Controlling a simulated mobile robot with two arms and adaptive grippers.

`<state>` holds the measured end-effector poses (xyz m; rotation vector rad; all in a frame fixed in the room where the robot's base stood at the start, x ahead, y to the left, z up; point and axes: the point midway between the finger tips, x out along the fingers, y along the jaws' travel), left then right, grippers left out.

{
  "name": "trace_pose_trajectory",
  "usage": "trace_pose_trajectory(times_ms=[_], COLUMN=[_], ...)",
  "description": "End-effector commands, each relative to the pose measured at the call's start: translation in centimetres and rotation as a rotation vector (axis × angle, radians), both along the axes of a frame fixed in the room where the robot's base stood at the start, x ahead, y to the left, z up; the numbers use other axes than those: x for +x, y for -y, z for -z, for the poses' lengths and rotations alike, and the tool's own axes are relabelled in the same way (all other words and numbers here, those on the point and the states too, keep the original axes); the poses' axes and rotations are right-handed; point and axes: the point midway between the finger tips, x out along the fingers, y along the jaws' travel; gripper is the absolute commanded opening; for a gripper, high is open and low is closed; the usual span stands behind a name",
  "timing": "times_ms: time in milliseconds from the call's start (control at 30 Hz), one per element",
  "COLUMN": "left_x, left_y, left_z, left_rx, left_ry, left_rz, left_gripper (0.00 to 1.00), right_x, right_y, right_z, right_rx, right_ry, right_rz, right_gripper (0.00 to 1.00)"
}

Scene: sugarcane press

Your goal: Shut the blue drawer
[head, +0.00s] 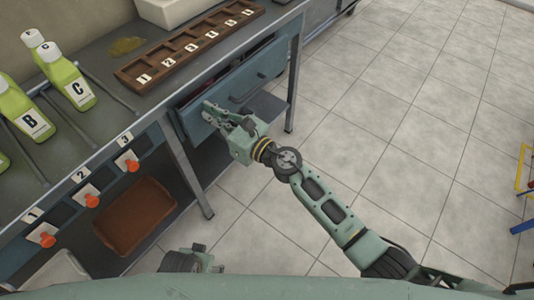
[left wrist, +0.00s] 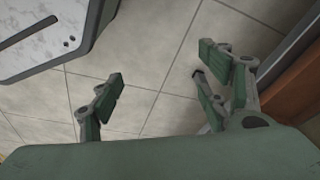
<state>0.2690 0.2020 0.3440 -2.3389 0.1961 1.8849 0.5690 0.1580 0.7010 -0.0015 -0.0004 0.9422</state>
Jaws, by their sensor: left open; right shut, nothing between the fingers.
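The blue drawer (head: 255,79) is under the table top, with its front standing out a little from the table and a dark gap above it. It has dark handles. My right gripper (head: 222,112) is shut and empty. It is at the left part of the drawer front, and its fingers cover that part; I cannot tell whether they touch it. My left gripper (head: 192,262) is low at the bottom edge of the head view. The left wrist view shows its fingers (left wrist: 165,90) apart over floor tiles, with nothing between them.
A wooden tray with numbered slots (head: 190,47) lies on the table above the drawer. Green bottles (head: 69,82) stand at the left. Orange knobs (head: 92,200) and a brown bin (head: 135,215) are at the lower left.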

Motion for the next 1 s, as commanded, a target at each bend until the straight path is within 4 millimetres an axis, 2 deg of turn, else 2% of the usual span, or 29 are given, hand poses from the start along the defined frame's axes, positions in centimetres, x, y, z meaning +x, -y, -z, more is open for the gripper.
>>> trace_pose_trajectory(times_ms=[33,200,400,833,1000], left_x=[0.4,1.0,1.3,1.3,1.2], left_y=[0.0,0.0,0.0,0.1,0.0], left_z=[-0.5,-2.3,-3.3,-3.4,-3.3], left_rx=[0.000,0.000,0.000,0.000,0.000], left_ry=[0.007,0.015,0.019,0.019,0.015], left_rz=[0.000,-0.002,-0.003,-0.003,-0.003], left_gripper=[0.70,0.70,0.70,0.70,0.70], right_x=[0.5,1.6,2.1,2.3,2.7], right_y=[-0.8,-2.3,-3.1,-3.2,-2.4], right_z=[0.1,0.1,0.0,-0.3,-0.3], right_rx=[0.002,0.001,0.002,0.005,0.004], right_ry=[0.001,0.000,-0.001,0.002,0.004], right_rz=[-0.002,-0.001,-0.001,0.000,0.001], right_gripper=[0.00,0.00,0.00,0.00,0.00])
